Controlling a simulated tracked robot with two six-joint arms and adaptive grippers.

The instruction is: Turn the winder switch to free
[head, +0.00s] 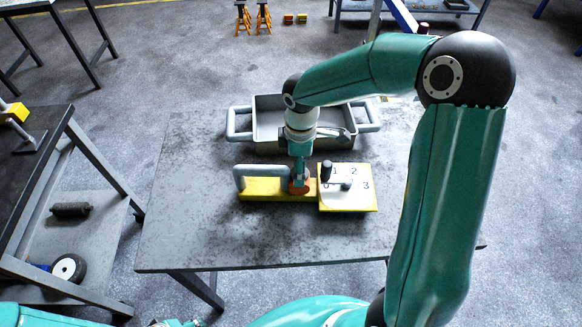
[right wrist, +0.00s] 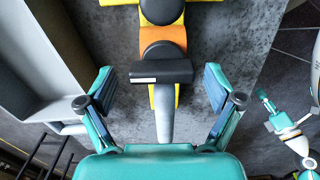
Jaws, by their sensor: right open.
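The winder (head: 277,190) lies on the table, a yellow body with a grey handle and an orange-red part at its right end. A white-topped panel (head: 355,195) with numbers and dark and grey knobs adjoins it. My right gripper (head: 300,185) points down at the orange-red part, hiding some of it. In the right wrist view my right gripper (right wrist: 162,90) is open, its fingers on either side of a black crosspiece (right wrist: 161,72), apparently the switch, with visible gaps. My left gripper, apparently at the right edge of that view (right wrist: 265,97), is too small to read.
A grey tray (head: 262,122) with side handles stands behind the winder. The table (head: 190,235) is clear in front and at left. A dark bench (head: 38,150) with a lower shelf stands at the left. Orange jack stands (head: 263,18) are on the floor behind.

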